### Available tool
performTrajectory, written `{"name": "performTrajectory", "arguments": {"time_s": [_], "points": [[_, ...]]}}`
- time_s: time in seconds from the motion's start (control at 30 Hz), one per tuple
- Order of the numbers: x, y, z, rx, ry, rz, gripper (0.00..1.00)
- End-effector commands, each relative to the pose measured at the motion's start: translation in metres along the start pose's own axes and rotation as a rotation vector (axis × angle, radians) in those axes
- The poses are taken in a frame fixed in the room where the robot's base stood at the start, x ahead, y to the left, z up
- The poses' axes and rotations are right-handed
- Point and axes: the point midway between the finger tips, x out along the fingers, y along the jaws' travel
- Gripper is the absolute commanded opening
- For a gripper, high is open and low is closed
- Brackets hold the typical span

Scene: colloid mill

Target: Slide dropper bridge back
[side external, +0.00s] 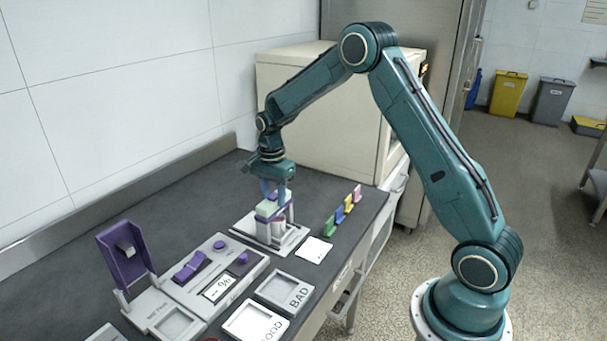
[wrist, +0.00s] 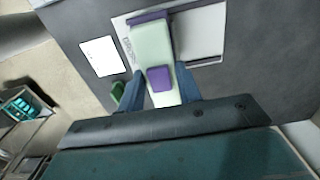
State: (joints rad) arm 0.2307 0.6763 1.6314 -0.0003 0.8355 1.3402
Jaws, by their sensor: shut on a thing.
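The dropper bridge (side external: 268,208) is a pale green and purple piece on pale uprights, standing on a white base plate (side external: 296,236). In the wrist view the bridge (wrist: 151,42) is a long pale green bar with a purple square at its near end and a purple strip across its far end. My gripper (side external: 275,188) reaches straight down from above. Its two blue fingers (wrist: 160,86) lie on either side of the bridge's near end and are shut on it. What lies under the bridge is partly hidden.
Coloured clips (side external: 345,208) and a white card (side external: 314,250) are right of the base. A purple-lidded device (side external: 122,256), a grey control panel (side external: 218,268) and the BAD tray (side external: 285,291) stand in front. A large cream cabinet (side external: 315,105) is close behind my arm.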

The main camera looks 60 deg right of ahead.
Motion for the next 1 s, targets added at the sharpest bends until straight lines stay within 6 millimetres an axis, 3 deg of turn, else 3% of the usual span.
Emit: {"name": "performTrajectory", "arguments": {"time_s": [0.7, 1.0], "points": [[-0.001, -0.072, -0.001, 0.000, 0.002, -0.006, 0.00], [-0.002, -0.090, -0.001, 0.001, 0.002, -0.007, 0.00]]}}
